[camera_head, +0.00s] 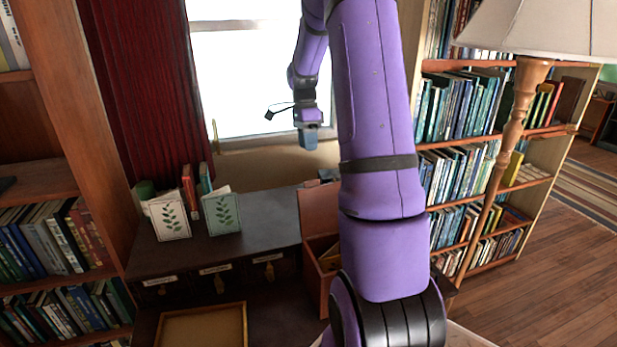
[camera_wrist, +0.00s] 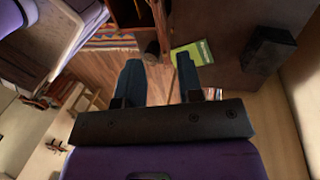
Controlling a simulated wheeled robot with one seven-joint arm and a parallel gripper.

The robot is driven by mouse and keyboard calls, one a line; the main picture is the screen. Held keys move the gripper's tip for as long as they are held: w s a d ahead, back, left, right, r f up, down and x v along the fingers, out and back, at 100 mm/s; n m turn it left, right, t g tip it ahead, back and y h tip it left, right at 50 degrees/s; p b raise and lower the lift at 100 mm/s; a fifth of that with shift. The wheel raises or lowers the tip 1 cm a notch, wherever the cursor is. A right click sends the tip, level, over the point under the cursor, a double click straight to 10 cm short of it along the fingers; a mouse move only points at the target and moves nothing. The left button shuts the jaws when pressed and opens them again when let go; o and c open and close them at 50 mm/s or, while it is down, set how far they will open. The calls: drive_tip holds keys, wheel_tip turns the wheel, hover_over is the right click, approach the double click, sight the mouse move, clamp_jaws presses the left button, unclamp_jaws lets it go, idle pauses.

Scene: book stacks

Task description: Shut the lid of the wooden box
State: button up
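The wooden box (camera_head: 312,281) is reddish brown and stands at the right end of the dark desk. Its lid (camera_head: 318,208) is raised upright at the back, so the box is open. My purple arm hides its right part. My gripper (camera_head: 307,138) hangs in front of the bright window, above and behind the box, well apart from the lid. In the wrist view my gripper (camera_wrist: 158,78) shows two dark blue fingers spread apart with nothing between them. I cannot make out the box for sure in the wrist view.
The dark desk (camera_head: 255,215) bears cards with leaf prints (camera_head: 222,213) and a few books at left. A wooden tray (camera_head: 203,327) lies in front. Bookshelves (camera_head: 40,184) stand at left and right. A floor lamp (camera_head: 505,150) stands at right.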

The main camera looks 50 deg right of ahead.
drive_tip(key=x, duration=1)
drive_tip(key=shift+s+a+f, duration=0.1)
drive_tip(key=shift+f, duration=0.15)
clamp_jaws()
